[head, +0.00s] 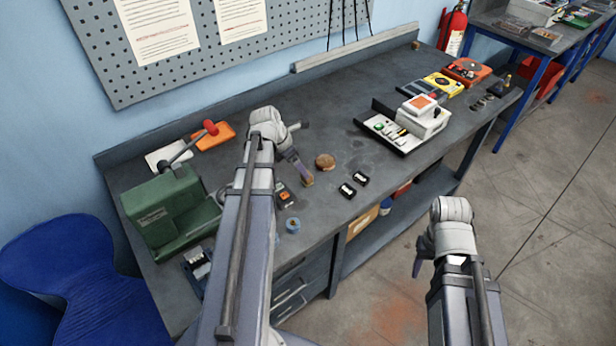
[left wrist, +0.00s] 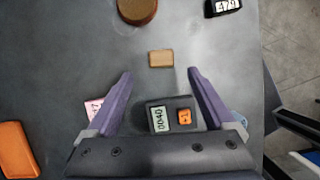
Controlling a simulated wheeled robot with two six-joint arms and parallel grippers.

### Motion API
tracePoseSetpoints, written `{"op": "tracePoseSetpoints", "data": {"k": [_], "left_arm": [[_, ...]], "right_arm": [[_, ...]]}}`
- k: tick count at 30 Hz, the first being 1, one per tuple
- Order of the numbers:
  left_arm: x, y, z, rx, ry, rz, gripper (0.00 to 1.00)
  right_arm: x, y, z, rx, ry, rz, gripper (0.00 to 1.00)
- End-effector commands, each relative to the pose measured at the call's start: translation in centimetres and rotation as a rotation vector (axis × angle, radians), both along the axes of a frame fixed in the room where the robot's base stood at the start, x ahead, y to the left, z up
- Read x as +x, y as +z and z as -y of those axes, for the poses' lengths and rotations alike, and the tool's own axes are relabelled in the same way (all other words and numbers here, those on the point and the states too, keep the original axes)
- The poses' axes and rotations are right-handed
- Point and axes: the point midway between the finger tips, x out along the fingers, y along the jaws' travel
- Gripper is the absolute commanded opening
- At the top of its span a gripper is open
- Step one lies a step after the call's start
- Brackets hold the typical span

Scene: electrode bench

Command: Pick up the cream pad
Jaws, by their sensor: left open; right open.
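The cream pad (left wrist: 161,58), a small tan rectangle, lies flat on the bench just beyond my left fingertips in the left wrist view. It also shows as a small tan patch (head: 307,180) by the left fingers in the head view. My left gripper (left wrist: 160,74) is open and empty, its two purple fingers spread on either side of the pad's line. The height of the fingers above the bench is hard to tell. My right gripper (head: 418,264) is open, out over the floor in front of the bench, away from the pad.
A small meter (left wrist: 169,116) with an orange button lies between my left fingers. A green machine (head: 165,210) stands at left. The bench middle is mostly clear.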

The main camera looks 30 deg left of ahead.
Motion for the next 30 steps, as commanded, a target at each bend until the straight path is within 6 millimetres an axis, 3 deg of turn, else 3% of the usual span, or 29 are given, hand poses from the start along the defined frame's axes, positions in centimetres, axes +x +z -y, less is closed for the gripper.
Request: {"op": "tracePoseSetpoints", "data": {"k": [4, 14, 24, 30], "left_arm": [[0.6, -1.8, 0.3, 0.0, -0.001, 0.0, 0.88], [1.0, -2.5, 0.6, 0.002, -0.004, 0.0, 0.88], [2.6, -6.3, 1.7, 0.002, -0.004, 0.0, 0.88], [2.8, -6.4, 1.8, 0.001, -0.003, 0.0, 0.88]], "right_arm": [[0.0, -1.8, 0.0, 0.0, 0.0, 0.0, 0.5], [0.0, -2.5, 0.0, 0.0, 0.0, 0.0, 0.5], [0.0, -6.3, 0.0, 0.0, 0.0, 0.0, 0.5], [0.0, -6.4, 0.0, 0.0, 0.0, 0.0, 0.5]]}}
